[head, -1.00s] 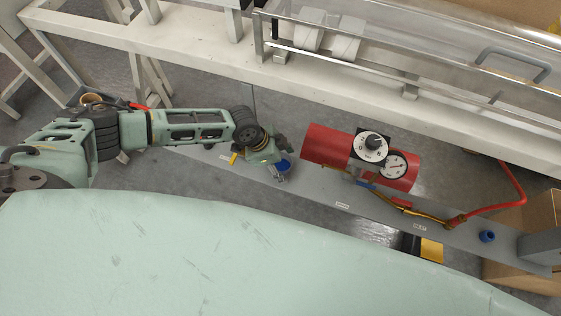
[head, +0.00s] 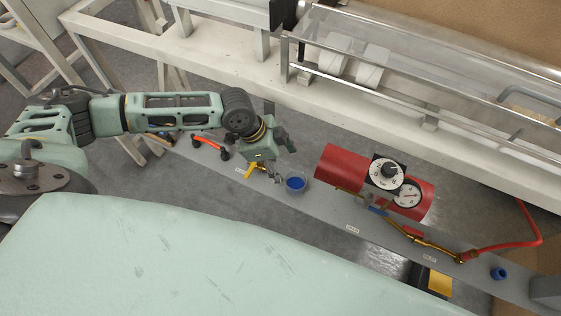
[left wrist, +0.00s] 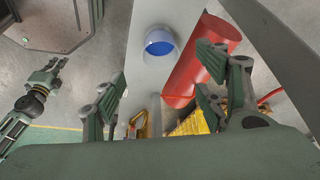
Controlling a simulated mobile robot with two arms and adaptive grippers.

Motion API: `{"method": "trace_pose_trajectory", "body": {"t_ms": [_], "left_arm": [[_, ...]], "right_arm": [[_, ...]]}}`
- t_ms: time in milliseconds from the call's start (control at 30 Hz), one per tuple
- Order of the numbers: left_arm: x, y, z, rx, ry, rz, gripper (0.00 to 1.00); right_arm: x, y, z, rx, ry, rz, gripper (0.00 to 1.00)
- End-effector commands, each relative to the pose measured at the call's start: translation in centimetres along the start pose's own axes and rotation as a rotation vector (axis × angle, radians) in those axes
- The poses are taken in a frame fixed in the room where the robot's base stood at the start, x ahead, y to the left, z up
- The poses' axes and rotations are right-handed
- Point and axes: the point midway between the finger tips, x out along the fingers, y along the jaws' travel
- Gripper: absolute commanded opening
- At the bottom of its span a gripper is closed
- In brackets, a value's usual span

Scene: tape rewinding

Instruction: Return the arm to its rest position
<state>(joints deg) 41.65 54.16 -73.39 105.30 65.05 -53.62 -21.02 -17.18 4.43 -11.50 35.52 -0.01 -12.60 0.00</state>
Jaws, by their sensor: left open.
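My left arm reaches in from the left in the head view. Its gripper (head: 272,170) is open above the grey beam, just left of a clear cup with blue inside (head: 296,184). In the left wrist view the open fingers (left wrist: 160,98) have no object between them. The blue cup (left wrist: 159,46) lies beyond them on the beam, apart from both fingers. Another arm's gripper (left wrist: 47,72), which looks like my right one, shows small at the left of that view. Its jaw opening is too small to judge. It does not show in the head view.
An orange-handled part (head: 210,146) lies on the beam under my forearm. A white frame (head: 350,100) runs behind. A pale green surface (head: 200,260) fills the front.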

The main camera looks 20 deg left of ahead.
Motion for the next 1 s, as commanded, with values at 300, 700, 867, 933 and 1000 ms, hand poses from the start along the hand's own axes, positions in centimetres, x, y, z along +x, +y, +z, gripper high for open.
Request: {"method": "trace_pose_trajectory", "body": {"t_ms": [300, 700, 867, 933, 1000], "left_arm": [[0.0, 0.0, 0.0, 0.0, 0.0, 0.0, 0.66], [2.2, 7.3, -6.1, 0.048, 0.084, 0.039, 0.66], [1.6, 11.4, -10.3, -0.029, 0.167, -0.004, 0.66], [0.8, 12.1, -10.9, -0.106, 0.19, -0.039, 0.66], [-0.1, 12.3, -10.6, -0.208, 0.199, -0.082, 0.66]], "right_arm": [[0.0, 0.0, 0.0, 0.0, 0.0, 0.0, 0.0], [0.0, 0.1, 0.1, 0.0, -0.001, 0.001, 0.0], [0.0, 0.2, 0.1, 0.0, -0.001, 0.002, 0.0], [0.0, 0.3, 0.1, -0.001, -0.001, 0.003, 0.0], [0.0, 0.4, 0.1, -0.001, -0.001, 0.004, 0.0]]}}
